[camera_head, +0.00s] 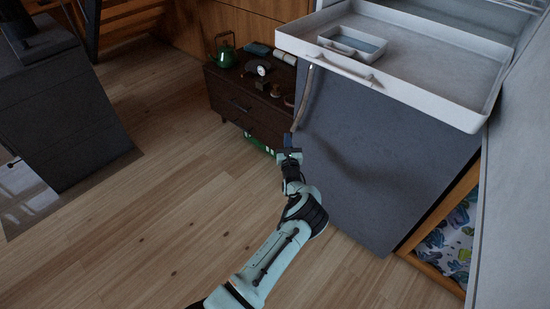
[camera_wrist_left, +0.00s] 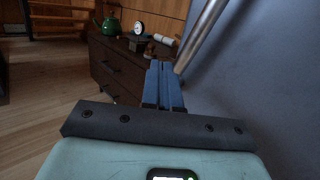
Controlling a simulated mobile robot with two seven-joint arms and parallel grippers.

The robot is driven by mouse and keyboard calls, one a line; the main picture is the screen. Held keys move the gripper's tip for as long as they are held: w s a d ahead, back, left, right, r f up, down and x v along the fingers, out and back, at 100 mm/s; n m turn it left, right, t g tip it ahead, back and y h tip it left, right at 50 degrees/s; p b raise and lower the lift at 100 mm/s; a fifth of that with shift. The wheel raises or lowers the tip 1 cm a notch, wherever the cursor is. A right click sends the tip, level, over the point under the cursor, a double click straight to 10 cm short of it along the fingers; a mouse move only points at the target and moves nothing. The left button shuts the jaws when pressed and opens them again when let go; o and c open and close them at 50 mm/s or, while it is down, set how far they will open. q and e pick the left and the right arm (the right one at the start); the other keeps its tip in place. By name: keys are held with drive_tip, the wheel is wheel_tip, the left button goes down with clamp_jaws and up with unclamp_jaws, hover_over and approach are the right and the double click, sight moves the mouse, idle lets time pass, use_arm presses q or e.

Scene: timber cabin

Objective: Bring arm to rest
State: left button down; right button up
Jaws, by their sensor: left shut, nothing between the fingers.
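My left arm reaches up from the bottom of the head view. Its gripper (camera_head: 289,140) is in front of the grey panel's left edge, just below a long thin bar (camera_head: 304,95). In the left wrist view the two blue fingers of the gripper (camera_wrist_left: 163,75) lie side by side, shut and empty. The metal bar (camera_wrist_left: 203,32) shows there close to the right of the fingertips. I cannot tell whether they touch. My right gripper is not in view.
A large grey panel (camera_head: 370,150) stands right of my gripper, under a white tray (camera_head: 440,95) holding a small tray (camera_head: 350,47). A dark drawer cabinet (camera_head: 235,100) with a green kettle (camera_head: 225,52) stands behind. Wooden floor (camera_head: 150,215) is clear at left.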

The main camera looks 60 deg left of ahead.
use_arm(q)
drive_tip(key=s+d+f+p, duration=0.1)
drive_tip(key=s+d+p, duration=0.1)
drive_tip(key=s+d, duration=0.3)
drive_tip(key=shift+s+d+f, duration=0.15)
drive_tip(key=shift+s+d, duration=0.2)
drive_tip(key=shift+d, duration=0.05)
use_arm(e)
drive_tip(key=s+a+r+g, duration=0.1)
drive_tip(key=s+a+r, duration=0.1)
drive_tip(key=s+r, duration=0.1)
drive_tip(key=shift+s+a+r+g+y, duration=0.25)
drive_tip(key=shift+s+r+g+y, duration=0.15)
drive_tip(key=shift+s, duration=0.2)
